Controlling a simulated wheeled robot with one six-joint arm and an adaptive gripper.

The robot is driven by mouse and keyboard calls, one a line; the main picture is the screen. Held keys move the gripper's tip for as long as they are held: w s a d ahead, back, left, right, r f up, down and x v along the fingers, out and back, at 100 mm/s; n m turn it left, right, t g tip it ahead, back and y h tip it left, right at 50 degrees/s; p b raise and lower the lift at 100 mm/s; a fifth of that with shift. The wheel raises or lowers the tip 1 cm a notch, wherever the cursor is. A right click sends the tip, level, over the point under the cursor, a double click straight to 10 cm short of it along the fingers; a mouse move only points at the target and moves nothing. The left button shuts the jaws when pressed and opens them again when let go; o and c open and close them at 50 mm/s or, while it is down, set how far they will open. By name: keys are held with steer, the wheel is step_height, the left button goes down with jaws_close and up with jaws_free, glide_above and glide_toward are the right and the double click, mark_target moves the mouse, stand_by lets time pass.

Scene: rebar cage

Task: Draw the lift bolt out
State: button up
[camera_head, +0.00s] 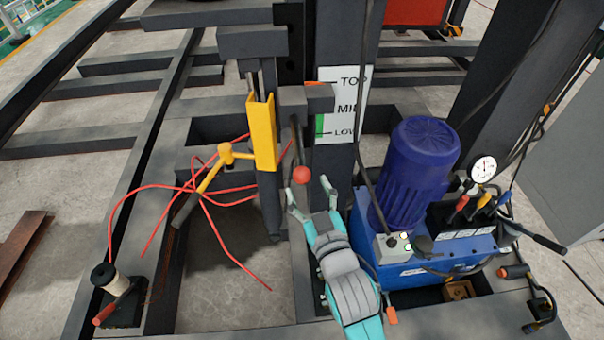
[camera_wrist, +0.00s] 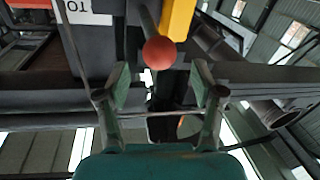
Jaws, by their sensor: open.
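A red ball knob (camera_head: 301,175) sits at the end of a dark rod (camera_head: 296,140) on the dark post; this looks like the lift bolt's handle. My gripper (camera_head: 309,190) is open, its two fingers just below the knob. In the wrist view the knob (camera_wrist: 159,53) is centred between the lines of the fingers, slightly beyond the tips of my gripper (camera_wrist: 160,80). I see no contact between fingers and knob. Where the rod enters the post is partly hidden.
A yellow bracket (camera_head: 262,130) with a black-gripped lever (camera_head: 187,208) stands left of the knob, with loose red cables (camera_head: 220,232) below. A blue motor (camera_head: 415,165) on a pump unit stands close right. A white TOP/MID/LOW sign (camera_head: 345,105) is behind.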

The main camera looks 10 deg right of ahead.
mark_target(304, 181)
steer(key=shift+w+a, duration=0.25)
steer(key=shift+w, duration=1)
steer(key=shift+w+a, duration=0.25)
steer(key=shift+w, duration=0.95)
steer(key=shift+c, duration=0.2)
jaws_close()
